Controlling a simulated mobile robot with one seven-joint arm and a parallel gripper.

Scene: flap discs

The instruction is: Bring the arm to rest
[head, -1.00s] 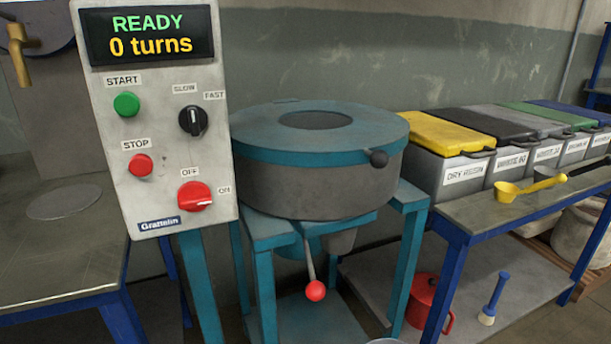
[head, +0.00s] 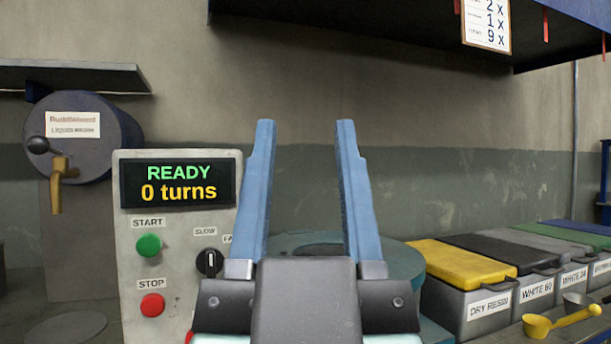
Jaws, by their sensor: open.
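My gripper (head: 307,130) stands at the middle of the head view with its two long blue fingers pointing up. The fingers are wide apart and nothing is between them. Behind it is the teal round mixer (head: 400,262), mostly hidden by my gripper. The grey control panel (head: 180,290) is to the left of my gripper. Its display (head: 180,183) reads READY and 0 turns. The green START button (head: 149,245), red STOP button (head: 153,305) and black speed knob (head: 209,262) show. The lower panel is out of view or covered.
Lidded bins (head: 480,305) stand at the right, the nearest with a yellow lid and labelled DRY RESIN. A yellow scoop (head: 540,326) lies in front of them. A dark drum with a brass tap (head: 58,180) is at the left. A dark shelf (head: 400,25) overhangs the upper right.

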